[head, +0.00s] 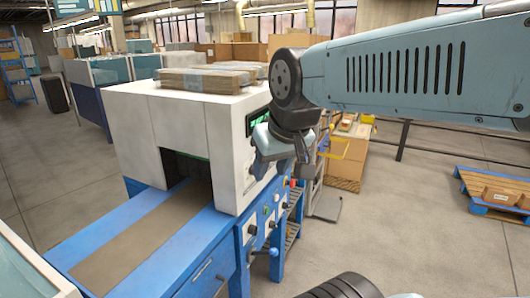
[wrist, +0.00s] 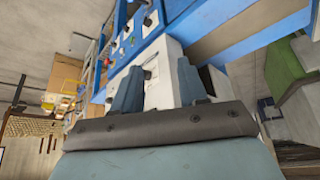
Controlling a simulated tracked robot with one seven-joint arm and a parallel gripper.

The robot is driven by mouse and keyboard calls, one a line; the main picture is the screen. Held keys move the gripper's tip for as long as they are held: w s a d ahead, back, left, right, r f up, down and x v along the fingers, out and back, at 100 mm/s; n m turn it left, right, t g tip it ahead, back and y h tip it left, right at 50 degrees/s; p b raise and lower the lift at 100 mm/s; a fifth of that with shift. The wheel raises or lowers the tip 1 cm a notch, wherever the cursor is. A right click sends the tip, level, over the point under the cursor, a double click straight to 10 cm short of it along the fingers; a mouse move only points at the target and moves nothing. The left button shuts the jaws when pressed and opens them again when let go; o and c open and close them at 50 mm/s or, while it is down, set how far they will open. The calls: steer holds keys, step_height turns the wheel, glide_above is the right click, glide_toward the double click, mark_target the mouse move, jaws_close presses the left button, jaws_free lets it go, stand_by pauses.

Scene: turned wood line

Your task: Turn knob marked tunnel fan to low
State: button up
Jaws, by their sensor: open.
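The white tunnel machine (head: 170,125) stands on a blue base with a belt running into its dark opening. Its right-hand side carries a lit green display (head: 258,119), partly hidden by my gripper. Below, a blue panel (head: 262,222) holds several small knobs and a red button (head: 286,182); the panel also shows in the wrist view (wrist: 128,42). No label is legible, so I cannot tell which knob is the tunnel fan one. My gripper (head: 281,163) is open beside the white side face. In the wrist view, a small dark knob-like part (wrist: 148,75) shows between its fingers (wrist: 160,88).
Flat cardboard (head: 205,79) lies on top of the machine. Cartons (head: 345,160) stand behind my gripper. A blue pallet (head: 495,193) lies at right, with open floor before it.

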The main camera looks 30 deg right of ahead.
steer(key=shift+o, duration=0.4)
steer(key=shift+o, duration=1.5)
steer(key=shift+w+f, duration=0.2)
steer(key=shift+w, duration=0.05)
steer(key=w+d+f+m+g+y, duration=0.1)
steer(key=w+d+f+m+y, duration=0.3)
steer(key=w, duration=0.4)
steer(key=w+d+f+m+g+y, duration=0.2)
steer(key=w+d+f+m+y, duration=0.1)
steer(key=w+f+m+y, duration=0.25)
steer(key=w+d+f+m+t+y, duration=0.1)
steer(key=w+d+f+m+t, duration=0.2)
steer(key=d, duration=0.5)
steer(key=w+d+f+m+t, duration=0.1)
steer(key=w+d+m+t, duration=0.2)
steer(key=d+t, duration=0.3)
steer(key=w+d+f+m+t+y, duration=0.1)
steer(key=w+d+f+m+t, duration=0.25)
steer(key=d, duration=0.55)
steer(key=x, duration=1.3)
steer(key=shift+a+g, duration=0.4)
steer(key=shift+g, duration=0.05)
steer(key=shift+h, duration=0.25)
